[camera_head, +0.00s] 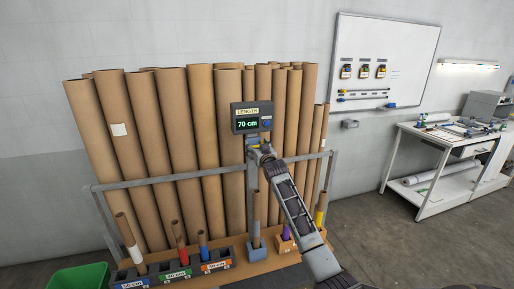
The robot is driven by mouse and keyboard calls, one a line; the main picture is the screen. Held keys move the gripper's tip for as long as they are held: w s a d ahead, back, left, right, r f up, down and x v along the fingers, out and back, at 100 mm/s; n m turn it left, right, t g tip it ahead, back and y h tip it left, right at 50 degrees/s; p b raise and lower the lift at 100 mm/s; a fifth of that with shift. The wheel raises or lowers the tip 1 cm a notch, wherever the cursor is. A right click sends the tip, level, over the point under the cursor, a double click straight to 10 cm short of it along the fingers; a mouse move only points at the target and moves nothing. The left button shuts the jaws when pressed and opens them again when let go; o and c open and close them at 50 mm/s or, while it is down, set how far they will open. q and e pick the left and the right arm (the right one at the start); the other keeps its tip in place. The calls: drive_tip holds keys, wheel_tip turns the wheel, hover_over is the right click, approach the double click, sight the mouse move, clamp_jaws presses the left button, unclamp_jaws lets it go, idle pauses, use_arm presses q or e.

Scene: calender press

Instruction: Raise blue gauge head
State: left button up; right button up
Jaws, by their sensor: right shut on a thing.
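The blue gauge head (252,141) shows as a small blue piece on an upright post, just below the display box. It is partly hidden by my right gripper. My right gripper (258,151) is at the head and shut on it; its fingertips are small and hard to make out. My right arm comes up from the bottom right. The dark display box (251,119) is labelled LENGTH and reads 70 cm. My left gripper is not in view.
Tall cardboard tubes (173,120) stand behind a grey rail (165,179). Short tubes stand in labelled holders on a wooden bench (240,270). A green bin (80,278) is at bottom left. A white table (440,145) stands far right.

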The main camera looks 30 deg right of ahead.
drive_tip(key=shift+d+r, duration=0.2)
drive_tip(key=shift+r, duration=0.55)
drive_tip(key=o, duration=1.2)
drive_tip(key=shift+o, duration=0.2)
drive_tip(key=shift+d+f, duration=0.1)
drive_tip(key=shift+f, duration=0.05)
drive_tip(key=shift+a+f, duration=0.2)
drive_tip(key=shift+f, duration=0.05)
drive_tip(key=shift+s+a, duration=0.15)
drive_tip(key=shift+s, duration=0.15)
drive_tip(key=v, duration=1.1)
drive_tip(key=shift+s+f, duration=0.2)
drive_tip(key=shift+f, duration=0.1)
drive_tip(key=shift+a, duration=0.1)
